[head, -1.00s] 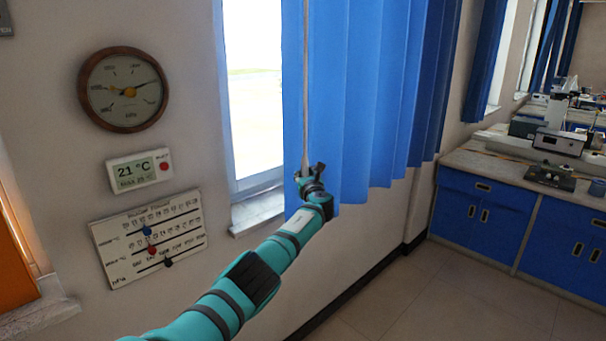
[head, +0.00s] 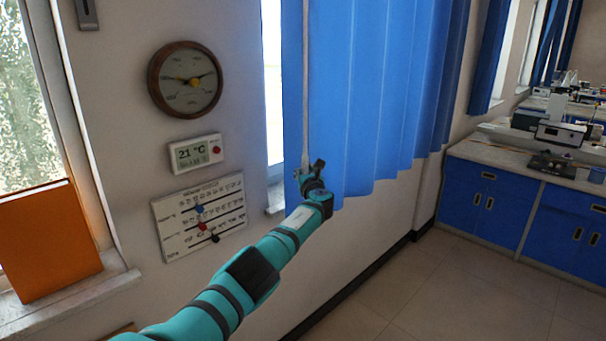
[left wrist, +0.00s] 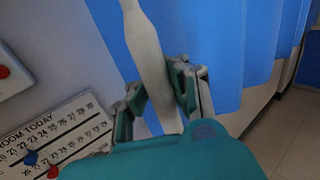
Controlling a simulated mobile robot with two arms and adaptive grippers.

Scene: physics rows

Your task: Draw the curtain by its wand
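The blue curtain (head: 375,100) hangs at the window (head: 272,90) in the head view, leaving a narrow bright strip of glass on its left. The pale wand (head: 306,90) hangs along the curtain's left part. My left gripper (head: 312,174) is at the wand's lower end. In the left wrist view, the wand's thick handle (left wrist: 147,50) runs between the fingers of my left gripper (left wrist: 157,95), which are closed around it. The curtain (left wrist: 215,50) is just behind. My right gripper is not in view.
A round dial (head: 185,79), a thermometer display (head: 196,153) and a calendar board (head: 199,215) hang on the wall left of the window. An orange panel (head: 48,242) stands on the left sill. Blue cabinets (head: 485,208) stand right; the floor (head: 415,285) before them is clear.

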